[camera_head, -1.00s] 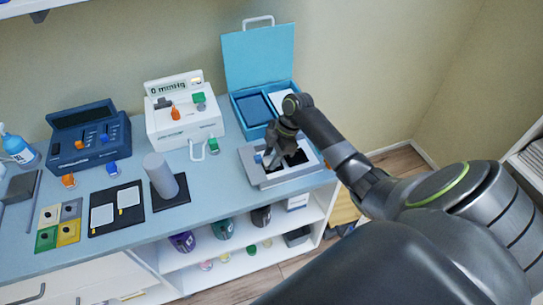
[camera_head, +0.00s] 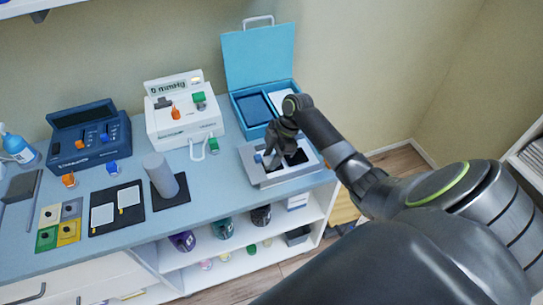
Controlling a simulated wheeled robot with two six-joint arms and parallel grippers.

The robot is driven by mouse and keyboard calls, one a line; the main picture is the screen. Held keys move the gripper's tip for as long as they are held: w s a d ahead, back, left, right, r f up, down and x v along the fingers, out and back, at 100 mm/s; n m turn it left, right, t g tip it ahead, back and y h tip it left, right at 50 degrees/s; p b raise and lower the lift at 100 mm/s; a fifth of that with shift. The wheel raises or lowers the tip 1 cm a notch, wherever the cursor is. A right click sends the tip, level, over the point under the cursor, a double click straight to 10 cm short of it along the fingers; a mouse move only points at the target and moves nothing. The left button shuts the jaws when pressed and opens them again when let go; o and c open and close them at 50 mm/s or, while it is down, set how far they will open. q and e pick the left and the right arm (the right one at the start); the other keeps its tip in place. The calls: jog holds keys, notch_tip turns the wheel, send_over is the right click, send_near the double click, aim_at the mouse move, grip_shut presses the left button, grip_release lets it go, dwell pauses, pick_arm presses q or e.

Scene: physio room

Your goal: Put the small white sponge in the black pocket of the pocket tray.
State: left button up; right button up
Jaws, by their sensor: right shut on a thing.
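The grey pocket tray (camera_head: 282,179) sits near the right end of the counter. A dark pocket (camera_head: 298,158) shows on its right side, and a small blue part (camera_head: 258,158) shows at its left. My right gripper (camera_head: 271,157) points down over the tray, its fingertips low at the left-hand pocket. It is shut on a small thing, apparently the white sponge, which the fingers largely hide. I cannot tell whether the sponge is inside the pocket or just above it. My left gripper is not in view.
An open blue box (camera_head: 247,113) with a raised lid stands right behind the tray. A white device (camera_head: 180,128) and a grey cylinder (camera_head: 158,175) stand to the left. Further left are a dark blue device (camera_head: 85,150) and small coloured tiles (camera_head: 68,232). The counter's front edge is close to the tray.

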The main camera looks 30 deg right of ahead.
dwell(0.3)
jog(key=o, duration=0.8)
jog(key=shift+c, duration=1.2)
jog(key=shift+o, duration=0.4)
jog(key=shift+r, duration=0.1)
